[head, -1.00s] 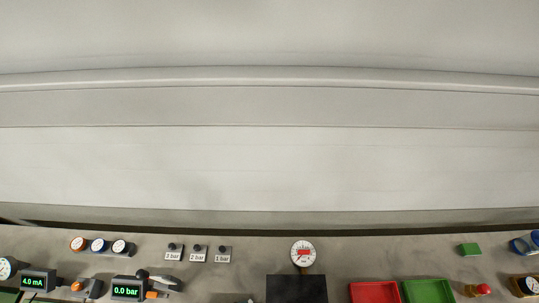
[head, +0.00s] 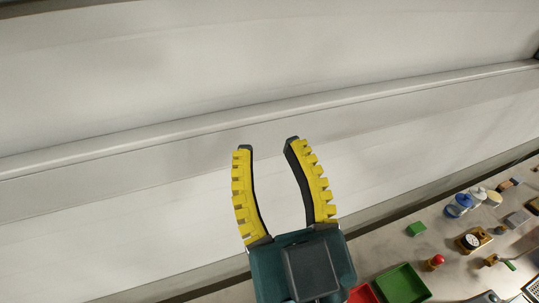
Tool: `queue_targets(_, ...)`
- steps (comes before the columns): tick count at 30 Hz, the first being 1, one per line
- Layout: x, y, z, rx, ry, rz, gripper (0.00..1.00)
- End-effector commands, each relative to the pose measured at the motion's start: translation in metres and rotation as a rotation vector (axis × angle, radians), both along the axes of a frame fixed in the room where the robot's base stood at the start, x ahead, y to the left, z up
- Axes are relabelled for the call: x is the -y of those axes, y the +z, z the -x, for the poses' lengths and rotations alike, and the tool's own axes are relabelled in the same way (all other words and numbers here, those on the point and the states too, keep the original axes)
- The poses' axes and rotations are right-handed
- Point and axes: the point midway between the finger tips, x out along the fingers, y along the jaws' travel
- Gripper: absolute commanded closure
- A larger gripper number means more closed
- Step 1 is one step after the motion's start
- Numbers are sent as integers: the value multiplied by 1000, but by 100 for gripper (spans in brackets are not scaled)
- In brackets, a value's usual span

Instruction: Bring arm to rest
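My gripper (head: 268,148) is in the lower middle of the head view, raised in front of the pale wall. Its two yellow, ribbed fingers with dark inner faces point up in the picture. The fingertips are well apart and nothing is between them. The dark teal gripper body sits below the fingers and hides part of the bench. The rest of my arm is out of the frame.
The bench (head: 385,256) runs along the lower right. On it are a red tray (head: 362,294), a green tray (head: 403,286), a green block (head: 416,229), a red-knobbed part (head: 434,262), a gauge (head: 471,241) and blue fittings (head: 459,204). The wall area above is clear.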

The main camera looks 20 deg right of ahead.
Motion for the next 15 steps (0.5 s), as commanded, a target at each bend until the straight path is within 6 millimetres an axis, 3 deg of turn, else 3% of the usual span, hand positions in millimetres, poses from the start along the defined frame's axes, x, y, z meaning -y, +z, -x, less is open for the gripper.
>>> queue_targets(5,-1,5,0,-2,2,-2,65)
queue_targets(15,0,115,0,-3,4,-8,65)
